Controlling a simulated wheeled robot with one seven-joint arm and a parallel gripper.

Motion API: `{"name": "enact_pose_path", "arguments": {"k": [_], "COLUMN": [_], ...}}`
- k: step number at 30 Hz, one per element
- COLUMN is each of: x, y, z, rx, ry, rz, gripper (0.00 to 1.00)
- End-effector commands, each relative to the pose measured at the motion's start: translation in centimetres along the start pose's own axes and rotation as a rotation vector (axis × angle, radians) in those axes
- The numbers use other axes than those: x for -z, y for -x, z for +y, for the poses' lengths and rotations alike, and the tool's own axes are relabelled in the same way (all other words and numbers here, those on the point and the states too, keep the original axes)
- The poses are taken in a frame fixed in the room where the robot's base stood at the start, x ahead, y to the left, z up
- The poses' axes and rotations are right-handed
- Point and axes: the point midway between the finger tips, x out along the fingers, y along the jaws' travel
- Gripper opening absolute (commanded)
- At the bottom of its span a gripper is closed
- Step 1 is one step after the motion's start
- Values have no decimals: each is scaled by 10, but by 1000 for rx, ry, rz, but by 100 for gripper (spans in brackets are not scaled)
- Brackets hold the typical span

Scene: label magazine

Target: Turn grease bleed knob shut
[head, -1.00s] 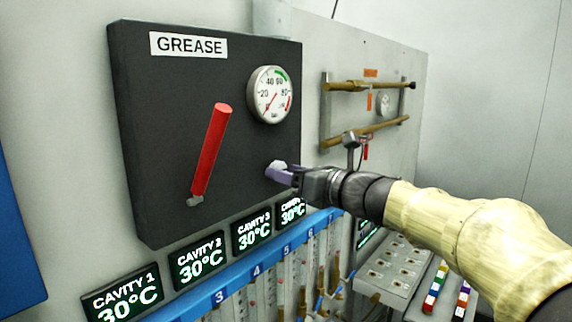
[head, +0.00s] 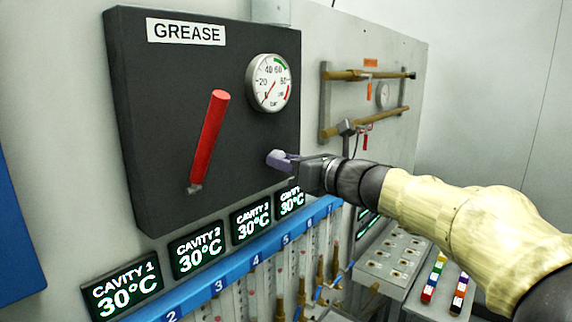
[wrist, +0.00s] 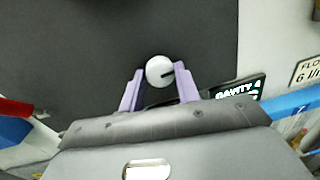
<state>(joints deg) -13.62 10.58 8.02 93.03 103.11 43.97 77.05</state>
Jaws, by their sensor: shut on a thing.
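The grease bleed knob (wrist: 158,70) is a small round pale knob with a dark mark pointing right, on the dark grease panel (head: 150,120). In the head view the knob (head: 275,156) is at the panel's lower right, partly hidden by my fingers. My gripper (head: 284,161) is shut on the knob, with one purple finger on each side of it in the wrist view. A red lever (head: 210,138) slants on the panel left of the knob. A round gauge (head: 269,83) sits above the knob, its red needle low on the scale.
Cavity temperature displays (head: 197,251) reading 30°C run below the panel. A blue manifold rail (head: 235,270) with numbered flow tubes lies under them. Brass pipes (head: 365,75) are on the wall to the right. A grey bench (head: 395,259) with colored strips stands lower right.

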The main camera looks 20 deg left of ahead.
Motion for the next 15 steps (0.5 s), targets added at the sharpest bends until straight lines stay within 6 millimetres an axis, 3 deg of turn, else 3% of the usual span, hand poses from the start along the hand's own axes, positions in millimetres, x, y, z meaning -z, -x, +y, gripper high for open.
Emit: {"name": "enact_pose_path", "arguments": {"k": [15], "x": [7], "y": [0], "z": [-2], "rx": [-1], "ry": [340], "rz": [-23], "gripper": [9]}}
